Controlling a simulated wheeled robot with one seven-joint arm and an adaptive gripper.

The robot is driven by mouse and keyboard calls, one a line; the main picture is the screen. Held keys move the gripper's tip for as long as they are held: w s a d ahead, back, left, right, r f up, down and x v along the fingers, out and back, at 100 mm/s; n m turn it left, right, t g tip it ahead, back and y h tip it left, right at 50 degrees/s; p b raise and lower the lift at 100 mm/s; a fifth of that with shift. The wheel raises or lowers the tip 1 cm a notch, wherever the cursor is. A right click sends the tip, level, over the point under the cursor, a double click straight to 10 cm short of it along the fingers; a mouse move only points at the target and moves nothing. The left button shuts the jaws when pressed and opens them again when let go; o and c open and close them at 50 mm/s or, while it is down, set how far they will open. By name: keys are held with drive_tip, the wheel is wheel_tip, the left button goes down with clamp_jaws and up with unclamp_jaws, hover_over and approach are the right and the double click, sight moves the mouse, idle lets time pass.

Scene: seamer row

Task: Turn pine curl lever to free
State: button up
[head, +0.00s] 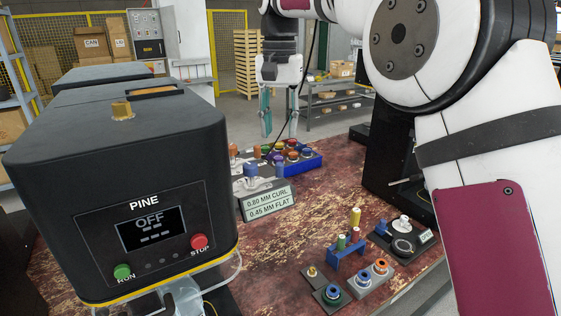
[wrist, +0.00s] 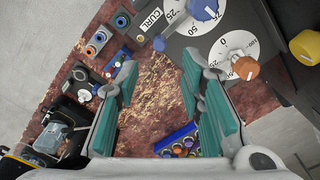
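The black PINE machine (head: 120,150) fills the left of the head view; its display (head: 152,230) reads OFF. In the wrist view a white CURL label (wrist: 150,18) lies at the top, on the edge of a grey plate with numbered dials. A small blue-tipped part (wrist: 159,42) is just below the label; I cannot tell whether it is the curl lever or read its setting. A blue knob (wrist: 203,9) and an orange knob (wrist: 243,68) sit on the dials. My gripper (head: 279,130) is open and empty above the bench, its teal fingers also in the wrist view (wrist: 158,75).
A sign (head: 268,202) reading 0.80 MM CURL and 0.45 MM FLAT stands beside the machine. A blue tray (head: 303,166) of coloured parts is below my gripper. Gauge blocks and a blue rack (head: 346,254) stand near the front. The red bench middle (head: 330,200) is clear.

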sight(280, 163)
wheel_tip(280, 163, down, 10)
drive_tip(key=shift+s+r+p, duration=0.1)
drive_tip(key=shift+r+p, duration=0.05)
drive_tip(key=shift+p, duration=0.85)
clamp_jaws()
